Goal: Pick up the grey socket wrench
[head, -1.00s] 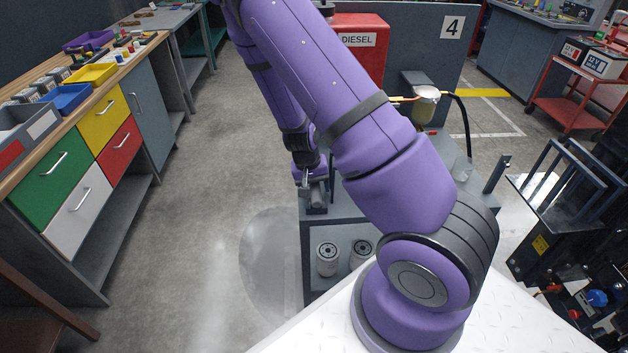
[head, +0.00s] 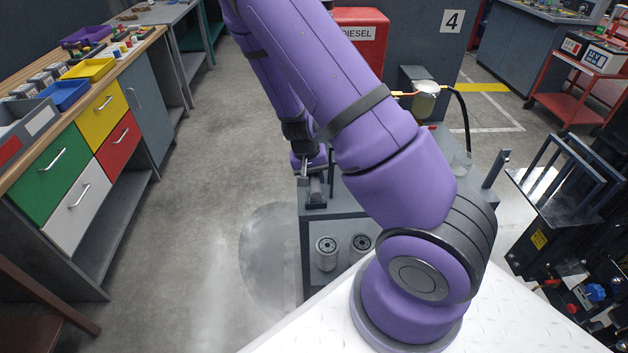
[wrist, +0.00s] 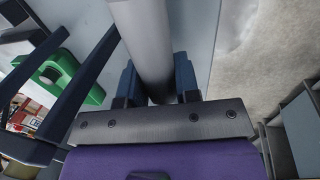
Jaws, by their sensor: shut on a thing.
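The grey socket wrench (wrist: 146,40) shows in the wrist view as a long, smooth grey bar running from the top edge down between my fingers. My gripper (wrist: 158,88) is shut on it, with one dark blue finger on each side. The end of the bar nearest my palm is hidden by the gripper body. In the head view my gripper (head: 305,165) is small and partly hidden by my arm, at the left edge of the grey cart (head: 307,228). The wrench cannot be made out clearly there.
Two white filters, one at the left (head: 326,252), stand on the cart's lower shelf. A green object (wrist: 62,76) and dark bars are left of my gripper in the wrist view. A workbench with coloured drawers (head: 105,105) stands at the left. The floor between is clear.

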